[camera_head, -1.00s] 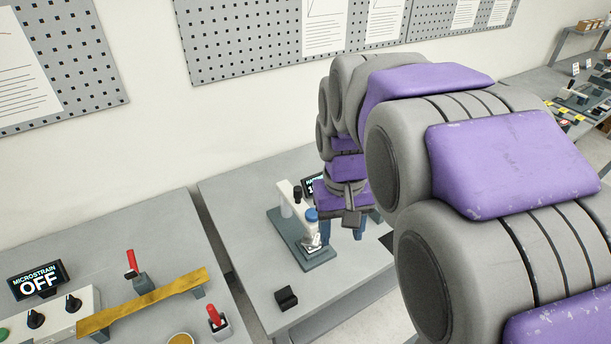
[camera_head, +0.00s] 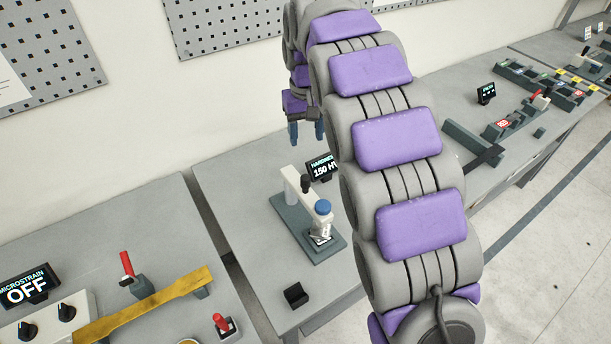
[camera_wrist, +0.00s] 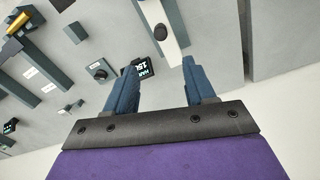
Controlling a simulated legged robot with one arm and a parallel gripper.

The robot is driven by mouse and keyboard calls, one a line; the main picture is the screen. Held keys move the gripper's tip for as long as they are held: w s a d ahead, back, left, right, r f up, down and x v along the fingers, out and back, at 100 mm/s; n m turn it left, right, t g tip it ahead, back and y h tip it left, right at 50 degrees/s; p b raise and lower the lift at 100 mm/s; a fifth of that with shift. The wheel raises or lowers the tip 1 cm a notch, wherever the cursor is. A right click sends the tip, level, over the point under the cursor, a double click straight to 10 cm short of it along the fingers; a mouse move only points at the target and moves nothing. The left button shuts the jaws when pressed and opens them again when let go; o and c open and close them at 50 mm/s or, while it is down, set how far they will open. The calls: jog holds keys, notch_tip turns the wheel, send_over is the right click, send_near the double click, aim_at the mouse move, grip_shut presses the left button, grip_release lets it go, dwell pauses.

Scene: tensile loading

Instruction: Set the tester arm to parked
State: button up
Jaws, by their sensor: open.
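The hardness tester has a white arm (camera_head: 308,200) with a black knob and a blue cap, on a dark grey-green base (camera_head: 332,250). It stands on the middle bench in the head view. Its display (camera_head: 321,168) reads about 150, partly hidden by my arm. My gripper (camera_head: 307,138) is open and empty, above and behind the tester, fingers pointing down. In the wrist view the white tester arm (camera_wrist: 163,25) lies at the top, beyond the open fingers (camera_wrist: 160,67). The display (camera_wrist: 145,69) shows partly behind the left finger. I see no contact with the tester.
A small black block (camera_head: 295,295) sits near the bench's front edge. The left bench holds an OFF display (camera_head: 28,287), a yellow bar (camera_head: 150,305) and red-handled levers. More fixtures (camera_head: 535,100) stand at the right. My arm hides part of the middle bench.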

aim_at(305, 177)
notch_tip(305, 177, down, 16)
jog(key=b, duration=0.2)
jog(key=shift+f+b, duration=0.15)
jog(key=shift+b, duration=0.2)
jog(key=shift+a, duration=0.1)
jog(key=shift+a, duration=0.15)
jog(key=shift+c, duration=1.1)
jog(key=shift+d, duration=0.2)
jog(key=c, duration=0.4)
grip_shut()
